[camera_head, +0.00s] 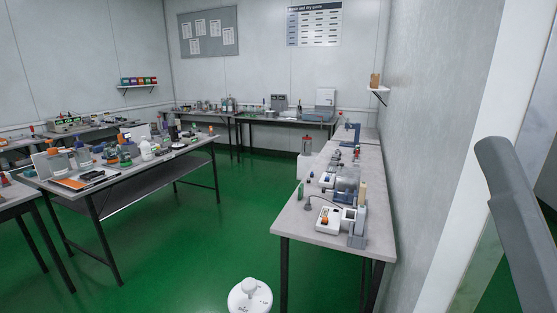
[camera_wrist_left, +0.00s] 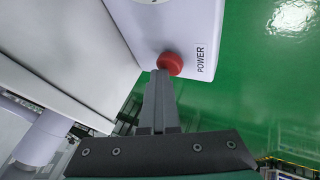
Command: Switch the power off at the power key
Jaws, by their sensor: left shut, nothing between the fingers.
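In the left wrist view, a red round power key (camera_wrist_left: 170,63) sits on a pale panel (camera_wrist_left: 180,25), beside a label reading POWER (camera_wrist_left: 201,58). My left gripper (camera_wrist_left: 159,78) is shut and empty. Its fingertips are right at the near side of the red key and overlap its edge in the picture. I cannot tell whether they touch it or whether the key is pressed in. The power key and my left gripper cannot be made out in the head view. My right gripper is in neither view.
A right-hand bench (camera_head: 290,217) carries several small devices along the wall. A left bench (camera_head: 190,147) is crowded with bottles and tools. The green floor (camera_head: 200,240) between them is open. In the left wrist view, a pale box-like body (camera_wrist_left: 70,60) stands left of the fingers.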

